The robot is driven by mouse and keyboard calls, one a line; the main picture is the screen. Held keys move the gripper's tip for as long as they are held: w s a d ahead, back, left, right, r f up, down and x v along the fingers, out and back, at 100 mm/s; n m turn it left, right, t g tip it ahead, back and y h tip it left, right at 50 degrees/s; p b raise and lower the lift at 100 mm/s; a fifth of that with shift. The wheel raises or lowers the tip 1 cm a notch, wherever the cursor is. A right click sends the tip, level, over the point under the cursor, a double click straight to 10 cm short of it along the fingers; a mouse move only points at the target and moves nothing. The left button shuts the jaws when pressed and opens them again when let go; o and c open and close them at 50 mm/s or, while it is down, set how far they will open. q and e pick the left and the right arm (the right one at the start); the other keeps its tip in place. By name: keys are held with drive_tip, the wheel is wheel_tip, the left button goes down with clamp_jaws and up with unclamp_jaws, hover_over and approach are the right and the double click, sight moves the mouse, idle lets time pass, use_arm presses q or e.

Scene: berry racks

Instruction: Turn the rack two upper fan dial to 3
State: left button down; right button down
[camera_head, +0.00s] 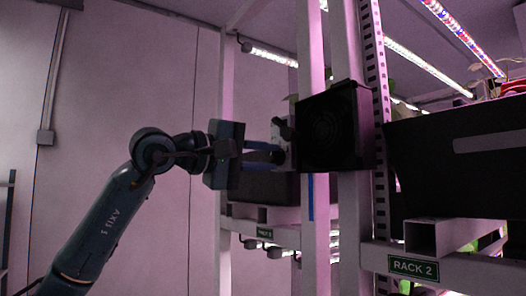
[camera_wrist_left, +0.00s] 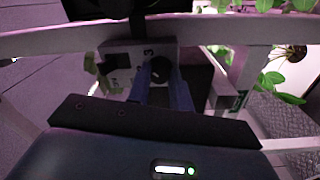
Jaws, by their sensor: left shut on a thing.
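The rack two upper fan (camera_head: 325,130) is a dark square box on a pale post in the head view. A small grey control panel is on its left side, mostly edge-on there. In the left wrist view, the panel (camera_wrist_left: 113,60) shows printed marks, including a 3 near the top right. The dark round dial (camera_wrist_left: 160,71) sits on it. My left gripper (camera_head: 275,152) reaches in from the left. Its two blue fingers are around the dial and shut on it. The fingers hide part of the dial and panel, so I cannot tell its setting. My right gripper is not in view.
A green RACK 2 sign (camera_head: 413,267) is on a pale crossbar at right. A dark tray (camera_head: 460,165) is above it. Pale uprights stand close around the fan. Leafy plants (camera_wrist_left: 285,85) show right in the wrist view. The wall side at left is open.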

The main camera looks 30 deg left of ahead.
use_arm(q)
drive_tip(key=shift+m, duration=1.6)
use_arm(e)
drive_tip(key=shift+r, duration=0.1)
use_arm(q)
drive_tip(key=c, duration=1.3)
unclamp_jaws()
drive_tip(key=shift+o, duration=0.2)
drive_tip(key=b+v, duration=0.3)
drive_tip(key=v, duration=1)
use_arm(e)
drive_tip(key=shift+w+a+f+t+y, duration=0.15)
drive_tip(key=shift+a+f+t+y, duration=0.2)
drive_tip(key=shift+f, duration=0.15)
use_arm(q)
drive_tip(key=shift+s, duration=0.1)
